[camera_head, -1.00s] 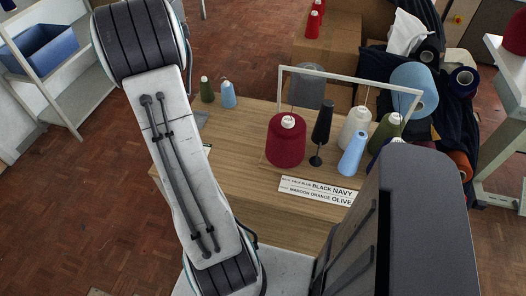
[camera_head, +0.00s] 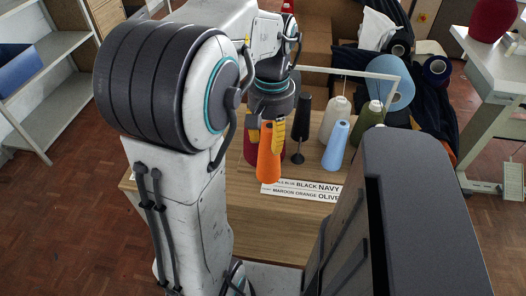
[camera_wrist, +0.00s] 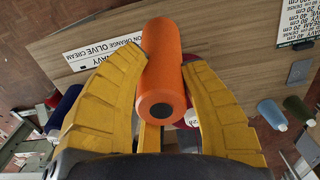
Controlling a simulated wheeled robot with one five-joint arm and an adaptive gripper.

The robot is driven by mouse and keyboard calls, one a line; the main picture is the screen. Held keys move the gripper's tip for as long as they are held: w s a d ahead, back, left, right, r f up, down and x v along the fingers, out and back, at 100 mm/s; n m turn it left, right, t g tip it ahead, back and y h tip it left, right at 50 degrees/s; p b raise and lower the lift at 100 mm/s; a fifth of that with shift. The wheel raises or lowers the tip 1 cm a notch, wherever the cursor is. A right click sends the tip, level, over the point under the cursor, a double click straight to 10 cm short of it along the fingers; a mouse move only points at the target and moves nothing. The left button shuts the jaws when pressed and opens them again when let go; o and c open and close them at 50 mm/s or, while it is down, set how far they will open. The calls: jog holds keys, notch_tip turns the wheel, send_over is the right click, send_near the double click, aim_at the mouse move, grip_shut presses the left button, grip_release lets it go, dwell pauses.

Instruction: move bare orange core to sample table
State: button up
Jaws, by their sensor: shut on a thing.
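The bare orange core (camera_head: 268,158) is a smooth, slightly tapered tube in the head view. My gripper (camera_head: 271,132) is shut on its upper part, and the core hangs roughly upright over the wooden table (camera_head: 255,228). I cannot tell whether its lower end touches the table. In the wrist view, the yellow fingers of my gripper (camera_wrist: 160,95) lie on both sides of the orange core (camera_wrist: 163,60), whose near end has a dark hole. I cannot tell which table is the sample table; a white-topped table (camera_head: 492,70) stands at the right.
A white frame (camera_head: 350,72) rises behind black, cream, pale blue and olive cones. A maroon cone (camera_head: 250,142) is partly hidden behind my gripper. A label strip (camera_head: 300,191) lies near the core. Shelves (camera_head: 40,100) stand left.

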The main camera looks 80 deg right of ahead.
jog(key=w+d+f+p, duration=0.1)
jog(key=w+f, duration=0.9)
jog(key=f, duration=0.1)
jog(key=shift+w+d+p, duration=0.15)
jog(key=shift+d+p, duration=0.2)
jog(key=shift+p, duration=0.05)
dwell(0.3)
jog(key=shift+f, duration=0.15)
jog(key=o, duration=0.9)
notch_tip(320, 180, up, 12)
jog(key=shift+r, duration=0.2)
